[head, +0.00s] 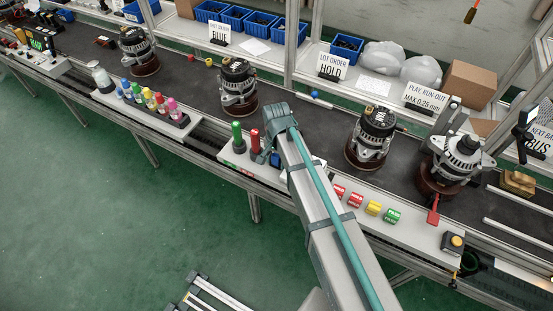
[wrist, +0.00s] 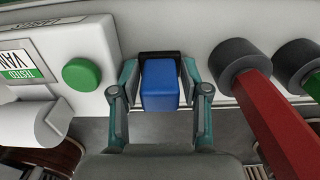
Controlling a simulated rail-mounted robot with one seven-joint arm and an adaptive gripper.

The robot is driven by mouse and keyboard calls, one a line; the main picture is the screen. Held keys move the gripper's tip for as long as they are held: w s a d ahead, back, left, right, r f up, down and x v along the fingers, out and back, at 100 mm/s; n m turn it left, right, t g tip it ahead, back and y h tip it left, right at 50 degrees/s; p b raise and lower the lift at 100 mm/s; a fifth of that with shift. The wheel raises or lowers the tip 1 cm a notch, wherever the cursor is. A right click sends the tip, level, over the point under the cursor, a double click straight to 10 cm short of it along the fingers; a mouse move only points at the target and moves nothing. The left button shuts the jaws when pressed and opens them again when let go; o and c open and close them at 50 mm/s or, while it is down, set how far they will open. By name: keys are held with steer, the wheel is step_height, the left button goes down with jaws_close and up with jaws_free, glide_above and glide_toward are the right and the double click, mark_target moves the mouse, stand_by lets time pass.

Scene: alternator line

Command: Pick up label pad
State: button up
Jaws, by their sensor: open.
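A blue block in a black holder, which seems to be the label pad (wrist: 160,86), sits between my fingers in the wrist view. A small part of the blue also shows below my gripper in the head view (head: 275,160). My gripper (wrist: 160,76) is open, one finger on each side of the block, with narrow gaps visible. In the head view my gripper (head: 272,145) is low over the white bench strip, and my arm hides part of this spot. Whether the fingertips touch the holder cannot be told.
Red (head: 255,141) and green (head: 237,137) handled tools stand close beside my gripper. On its other side is a white device (wrist: 60,60) with a green button (wrist: 82,74). Several alternators (head: 371,138) stand along the dark conveyor. Coloured stamp blocks (head: 373,207) lie to the right.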

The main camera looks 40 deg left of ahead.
jaws_close()
steer(key=shift+r, duration=0.1)
stand_by(0.3)
steer(key=shift+r+b, duration=0.6)
steer(key=shift+r, duration=0.05)
steer(key=s+d+r+b, duration=0.5)
steer(key=s+d+r, duration=0.3)
steer(key=d+r, duration=0.3)
steer(key=shift+s+r, duration=0.3)
